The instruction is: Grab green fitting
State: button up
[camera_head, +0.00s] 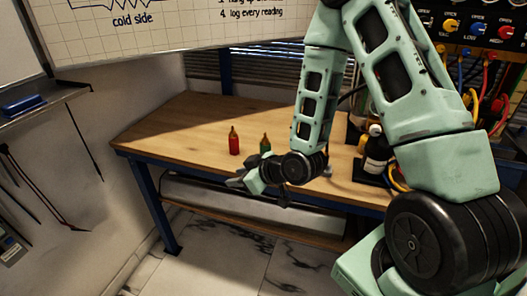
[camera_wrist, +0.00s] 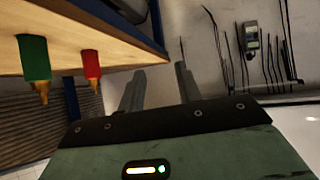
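The green fitting (camera_head: 265,144) stands upright on the wooden table, with a brass pointed tip. My arm partly covers its lower part in the head view. In the wrist view the green fitting (camera_wrist: 34,66) shows at the upper left, tip pointing down in the picture. A red fitting (camera_head: 234,141) with a brass tip stands to its left in the head view, and it also shows in the wrist view (camera_wrist: 91,66). My gripper (camera_head: 238,183) is in front of the table's front edge, apart from both fittings. In the wrist view its two fingers (camera_wrist: 158,82) are spread with nothing between them.
The wooden table (camera_head: 185,120) has free room left of the fittings. A wall shelf with a blue block (camera_head: 24,104) is at the left. A whiteboard (camera_head: 150,30) hangs above.

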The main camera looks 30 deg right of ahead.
jog(key=s+d+m+t+h, duration=0.3)
jog(key=d+m+t+h, duration=0.4)
jog(key=d, duration=0.8)
jog(key=y+b, duration=0.1)
jog(key=b, duration=0.7)
send_near(265, 147)
notch_tip(265, 147, up, 3)
jog(key=w, duration=0.2)
jog(key=b, duration=0.2)
jog(key=w+b, duration=0.1)
jog(key=shift+d+f+t+b, duration=0.15)
jog(key=shift+d+t+b, duration=0.15)
jog(key=shift+b, duration=0.1)
jog(key=shift+w+b, duration=0.15)
jog(key=shift+b, duration=0.95)
